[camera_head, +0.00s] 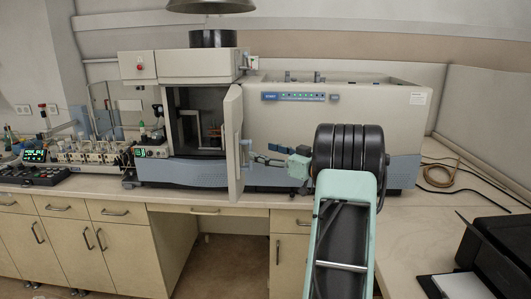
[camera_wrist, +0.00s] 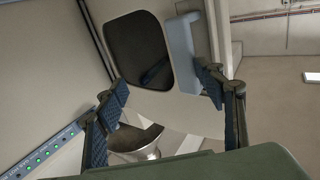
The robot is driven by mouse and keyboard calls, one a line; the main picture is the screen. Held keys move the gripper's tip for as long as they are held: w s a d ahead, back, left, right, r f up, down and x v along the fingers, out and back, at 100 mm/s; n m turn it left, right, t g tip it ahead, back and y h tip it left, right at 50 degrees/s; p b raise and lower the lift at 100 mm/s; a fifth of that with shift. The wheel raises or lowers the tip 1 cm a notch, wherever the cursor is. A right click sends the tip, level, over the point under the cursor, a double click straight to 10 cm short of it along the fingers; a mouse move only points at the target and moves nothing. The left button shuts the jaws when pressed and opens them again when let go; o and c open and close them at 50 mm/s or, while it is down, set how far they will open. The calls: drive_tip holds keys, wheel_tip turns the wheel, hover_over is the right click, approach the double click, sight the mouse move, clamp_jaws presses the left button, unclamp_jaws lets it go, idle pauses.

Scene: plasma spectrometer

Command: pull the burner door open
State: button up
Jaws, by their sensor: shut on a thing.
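The burner door (camera_head: 233,146) is a pale panel standing swung out from the spectrometer's front, seen nearly edge-on in the head view. The burner compartment (camera_head: 203,112) behind it is uncovered, dark inside. The door's light blue-grey handle (camera_head: 246,152) is on its right-hand face. The fingers of my gripper (camera_wrist: 163,80) are spread; the exact contact is hard to see.
The spectrometer's main housing (camera_head: 350,105) stands behind my arm on the bench (camera_head: 420,205). Small instruments and a sampler rack (camera_head: 90,153) crowd the left. A dark printer-like device (camera_head: 496,250) sits at front right, and a coiled tan hose (camera_head: 440,176) lies behind it.

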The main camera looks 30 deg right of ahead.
drive_tip(key=shift+w+d+r, duration=0.1)
drive_tip(key=shift+d+r, duration=0.05)
drive_tip(key=shift+r, duration=0.3)
drive_tip(key=shift+c, duration=0.2)
drive_tip(key=v, duration=1.2)
drive_tip(key=shift+a+f, duration=0.2)
drive_tip(key=shift+f, duration=0.15)
drive_tip(key=shift+c, duration=0.2)
